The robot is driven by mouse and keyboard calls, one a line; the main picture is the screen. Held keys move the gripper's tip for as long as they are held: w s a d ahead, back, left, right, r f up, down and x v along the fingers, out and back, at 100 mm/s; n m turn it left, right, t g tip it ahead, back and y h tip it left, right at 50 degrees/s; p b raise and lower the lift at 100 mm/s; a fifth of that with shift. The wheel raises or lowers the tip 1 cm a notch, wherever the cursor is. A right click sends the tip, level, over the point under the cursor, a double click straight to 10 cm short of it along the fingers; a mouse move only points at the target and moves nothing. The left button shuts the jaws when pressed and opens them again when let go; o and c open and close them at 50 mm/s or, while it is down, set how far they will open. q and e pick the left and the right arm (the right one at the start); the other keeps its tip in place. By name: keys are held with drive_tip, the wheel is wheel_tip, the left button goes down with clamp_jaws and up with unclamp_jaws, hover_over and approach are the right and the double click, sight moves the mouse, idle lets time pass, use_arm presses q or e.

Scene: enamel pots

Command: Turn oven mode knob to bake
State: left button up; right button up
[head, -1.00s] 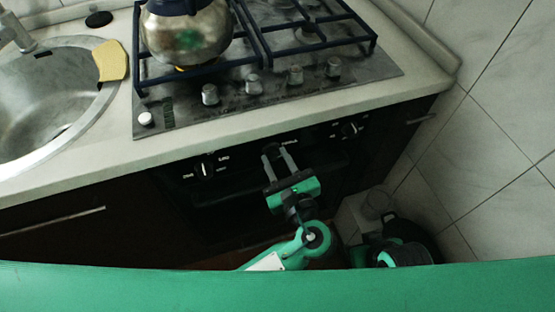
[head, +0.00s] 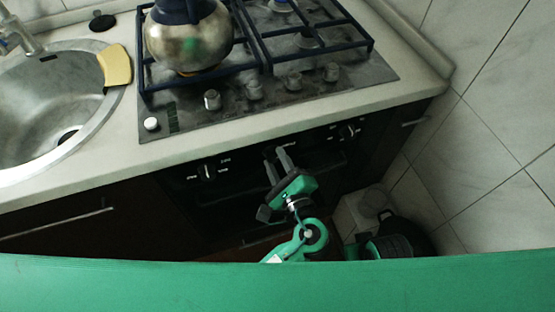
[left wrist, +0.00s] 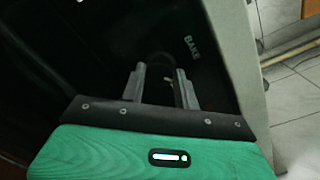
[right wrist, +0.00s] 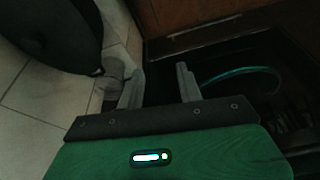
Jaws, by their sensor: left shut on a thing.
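The dark oven panel runs under the counter front. My left gripper (head: 278,157) reaches up to the middle of the panel, its body tilted. In the left wrist view, my left gripper (left wrist: 160,72) has its fingers on either side of the dark mode knob (left wrist: 159,68), shut on it. The knob is hard to make out against the black panel. The white word BAKE (left wrist: 192,47) is printed just right of the fingers, on a slant. My right gripper (right wrist: 157,75) shows in its own wrist view, with its fingers apart and nothing visible between them.
Other panel knobs sit to the left (head: 207,171) and right (head: 349,131). Above are the hob (head: 190,116) with a kettle (head: 188,40), and the sink (head: 40,90) with a yellow sponge (head: 116,66). A tiled wall (head: 490,120) closes the right side.

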use_arm(q)
drive_tip(key=shift+n, duration=0.9)
drive_tip(key=n, duration=0.2)
drive_tip(key=shift+n+b, duration=0.3)
drive_tip(key=shift+b, duration=0.1)
drive_tip(key=shift+a+f+n+b, duration=0.1)
drive_tip(key=shift+n+b, duration=0.25)
drive_tip(key=shift+n, duration=0.45)
drive_tip(key=n+b, duration=0.1)
drive_tip(key=n, duration=0.1)
drive_tip(key=shift+n+h, duration=0.3)
drive_tip(key=shift+n+b, duration=0.4)
drive_tip(key=shift+n, duration=0.2)
use_arm(e)
drive_tip(key=shift+t+y, duration=0.3)
drive_tip(key=shift+t, duration=0.6)
drive_tip(key=shift+w+a+r, duration=0.1)
drive_tip(key=shift+a+r, duration=0.1)
drive_tip(key=shift+r, duration=0.55)
drive_tip(key=shift+a+r, duration=0.25)
drive_tip(key=shift+r, duration=0.45)
drive_tip(key=shift+w+a+r, duration=0.1)
drive_tip(key=shift+a+r, duration=0.1)
drive_tip(key=shift+r, duration=0.55)
use_arm(q)
drive_tip(key=o, duration=1)
